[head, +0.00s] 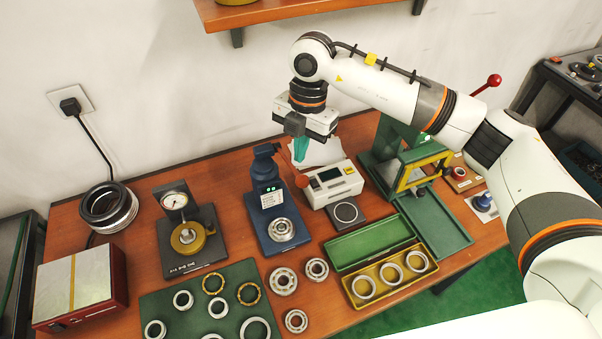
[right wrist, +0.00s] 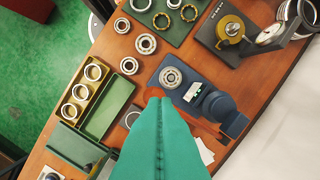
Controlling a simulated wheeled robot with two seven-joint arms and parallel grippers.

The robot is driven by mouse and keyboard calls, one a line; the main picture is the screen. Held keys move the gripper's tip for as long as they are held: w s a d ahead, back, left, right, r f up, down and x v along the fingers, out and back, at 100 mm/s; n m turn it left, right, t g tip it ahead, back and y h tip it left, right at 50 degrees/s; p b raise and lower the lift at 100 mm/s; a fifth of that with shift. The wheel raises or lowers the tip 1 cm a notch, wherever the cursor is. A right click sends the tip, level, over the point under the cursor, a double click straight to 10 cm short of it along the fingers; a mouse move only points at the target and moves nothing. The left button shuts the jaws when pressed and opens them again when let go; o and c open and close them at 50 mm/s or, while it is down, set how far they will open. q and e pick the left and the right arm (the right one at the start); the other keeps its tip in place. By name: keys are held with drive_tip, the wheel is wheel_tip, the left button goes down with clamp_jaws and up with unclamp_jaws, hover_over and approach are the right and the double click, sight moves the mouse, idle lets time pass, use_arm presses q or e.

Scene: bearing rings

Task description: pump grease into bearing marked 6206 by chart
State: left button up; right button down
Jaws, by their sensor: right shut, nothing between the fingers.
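A blue pump-like device (head: 264,180) with two small green lights and a white label stands mid-table. A metal bearing (head: 282,231) lies on its base, and shows in the right wrist view (right wrist: 170,77). Loose bearings (head: 283,281) (head: 317,269) (head: 296,321) lie in front of it; no marking is readable. A white sheet (head: 320,153), possibly the chart, lies partly behind my right gripper (head: 300,158). That gripper has teal fingers, is shut and empty, and hangs above the table behind the device and to its right. My left gripper is out of view.
A white instrument (head: 330,185) with a red knob stands right of the device. A gauge stand (head: 188,230) is to the left. A green mat (head: 165,303) with several rings and an open yellow box (head: 358,302) of rings are at the front. A green press frame (head: 385,158) stands right.

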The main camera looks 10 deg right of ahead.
sight(304, 176)
drive_tip(key=shift+w+d+r+h, duration=0.15)
drive_tip(key=shift+d+r+h, duration=0.1)
drive_tip(key=shift+d+h, duration=0.25)
drive_tip(key=shift+f, duration=0.1)
drive_tip(key=shift+s+a+f+b, duration=0.15)
drive_tip(key=shift+f+b, duration=0.8)
drive_tip(key=shift+f, duration=0.8)
drive_tip(key=shift+s+a+f+b, duration=0.1)
drive_tip(key=shift+f+b, duration=0.85)
drive_tip(key=shift+f, duration=0.75)
wheel_tip(304, 176, down, 4)
drive_tip(key=b, duration=0.3)
drive_tip(key=shift+f+b, duration=0.25)
drive_tip(key=shift+b, duration=0.05)
drive_tip(key=shift+r, duration=0.1)
